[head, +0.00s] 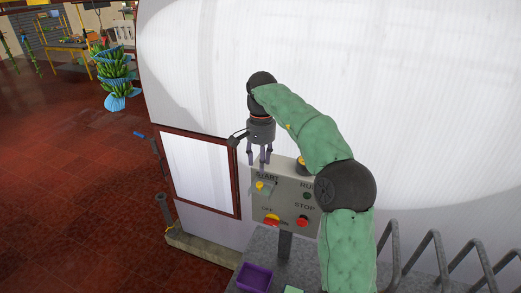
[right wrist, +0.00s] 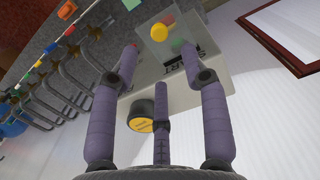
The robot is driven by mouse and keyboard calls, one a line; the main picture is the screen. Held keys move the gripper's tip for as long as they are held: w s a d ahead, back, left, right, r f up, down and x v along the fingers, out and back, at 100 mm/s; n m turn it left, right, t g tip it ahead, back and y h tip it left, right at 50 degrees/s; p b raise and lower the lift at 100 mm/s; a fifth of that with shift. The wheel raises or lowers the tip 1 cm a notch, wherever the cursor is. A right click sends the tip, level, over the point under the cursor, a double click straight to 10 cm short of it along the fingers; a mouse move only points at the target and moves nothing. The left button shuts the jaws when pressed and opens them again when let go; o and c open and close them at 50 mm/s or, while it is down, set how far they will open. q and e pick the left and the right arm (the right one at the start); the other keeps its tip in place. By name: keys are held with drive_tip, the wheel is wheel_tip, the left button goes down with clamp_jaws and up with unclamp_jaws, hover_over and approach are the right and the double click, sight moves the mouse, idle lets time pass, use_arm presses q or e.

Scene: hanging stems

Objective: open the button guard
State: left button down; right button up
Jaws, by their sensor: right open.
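The grey control panel (head: 285,205) stands upright on a post, with labels START, RUN, STOP and OFF. The button guard (head: 262,187) is a small clear cover with a yellow knob, below the START label. In the right wrist view the guard's yellow knob (right wrist: 159,32) shows beyond the fingertips, with a bit of green beside it. Whether the guard is lifted is hard to tell. My right gripper (head: 258,161) points down at the panel's top left, above the guard. In the wrist view its purple fingers (right wrist: 160,62) are spread and empty. My left gripper is out of view.
A black knob with a yellow top (head: 302,163) sits on the panel's upper edge. A red STOP button (head: 303,221) and a red-yellow switch (head: 271,220) are lower down. A purple tray (head: 254,278) is below. Metal rails (head: 436,262) stand at right; open floor lies left.

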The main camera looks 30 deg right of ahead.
drive_tip(key=shift+w+d+r, duration=0.1)
drive_tip(key=shift+r, duration=2.15)
drive_tip(key=shift+f, duration=0.1)
